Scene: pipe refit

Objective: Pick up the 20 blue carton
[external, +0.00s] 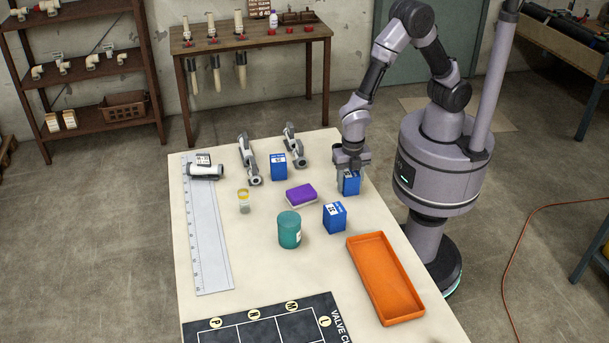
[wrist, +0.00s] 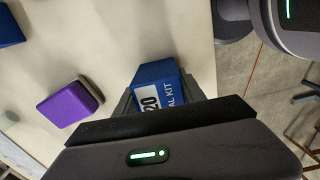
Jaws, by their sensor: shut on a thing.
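The blue carton marked 20 (wrist: 156,76) is between the jaws of my gripper (external: 350,168), near the right edge of the table. In the external view its blue front (external: 350,187) shows just below the jaws. My gripper is shut on this carton, and its lower jaw covers part of the label in the wrist view. Whether the carton touches the table is hard to tell. Two more blue cartons stand on the table, one at the back (external: 279,167) and one nearer the front (external: 335,217).
A purple sponge-like block (external: 301,194), a teal jar (external: 289,230), a small yellow-lidded vial (external: 244,201) and several grey pipe fittings (external: 249,160) share the table. An orange tray (external: 385,278) lies at the right, a ruler (external: 207,235) at the left and a dark marked mat (external: 270,325) in front.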

